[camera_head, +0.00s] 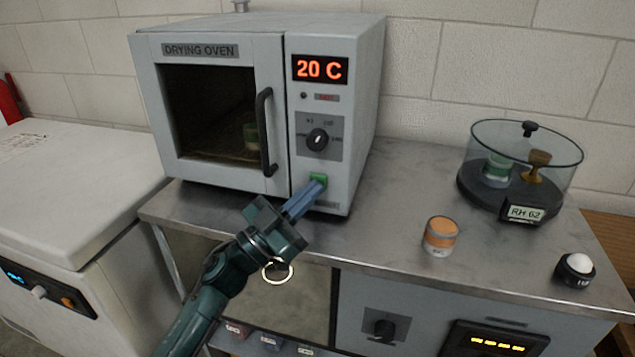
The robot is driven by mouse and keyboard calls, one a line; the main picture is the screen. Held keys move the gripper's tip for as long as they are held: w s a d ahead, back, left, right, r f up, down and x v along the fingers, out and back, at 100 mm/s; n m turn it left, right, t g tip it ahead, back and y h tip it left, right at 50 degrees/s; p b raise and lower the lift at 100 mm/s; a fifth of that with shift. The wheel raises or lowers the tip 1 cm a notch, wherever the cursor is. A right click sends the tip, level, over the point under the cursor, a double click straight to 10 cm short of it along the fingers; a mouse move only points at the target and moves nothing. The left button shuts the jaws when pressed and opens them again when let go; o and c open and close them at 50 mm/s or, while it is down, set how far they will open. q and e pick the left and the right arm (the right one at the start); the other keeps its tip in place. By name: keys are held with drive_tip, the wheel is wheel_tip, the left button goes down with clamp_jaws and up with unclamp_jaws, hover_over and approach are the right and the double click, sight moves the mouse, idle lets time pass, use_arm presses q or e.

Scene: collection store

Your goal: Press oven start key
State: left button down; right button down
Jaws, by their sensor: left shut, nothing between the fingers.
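The grey drying oven (268,176) stands on the metal bench, its door shut and its red display (320,69) reading 20 C. The green start key (319,178) is low on the oven's right-hand panel, below the dial (317,139). My left gripper (318,185) comes in from the lower left, shut and empty. Its blue fingertips are at the lower part of the green key and cover some of it. I cannot tell whether they touch or press it. A small jar (250,136) shows dimly behind the oven window. My right gripper is not in view.
On the bench (390,215) to the right are an orange-topped jar (440,236), a glass-covered stand (515,187) reading RH 62, and a white ball on a black holder (576,270). A white chest (70,190) stands left. The oven door handle (265,130) sticks out.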

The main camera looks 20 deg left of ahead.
use_arm(q)
drive_tip(key=shift+w, duration=0.35)
idle(0.6)
drive_tip(key=shift+s+f, duration=0.25)
drive_tip(key=shift+s, duration=0.05)
drive_tip(key=shift+s+f+p, duration=0.1)
drive_tip(key=shift+s+p, duration=0.25)
drive_tip(key=shift+s, duration=0.05)
drive_tip(key=shift+s, duration=0.1)
drive_tip(key=shift+s+a+r+p, duration=0.15)
drive_tip(key=shift+s+p, duration=0.55)
drive_tip(key=shift+s, duration=1.8)
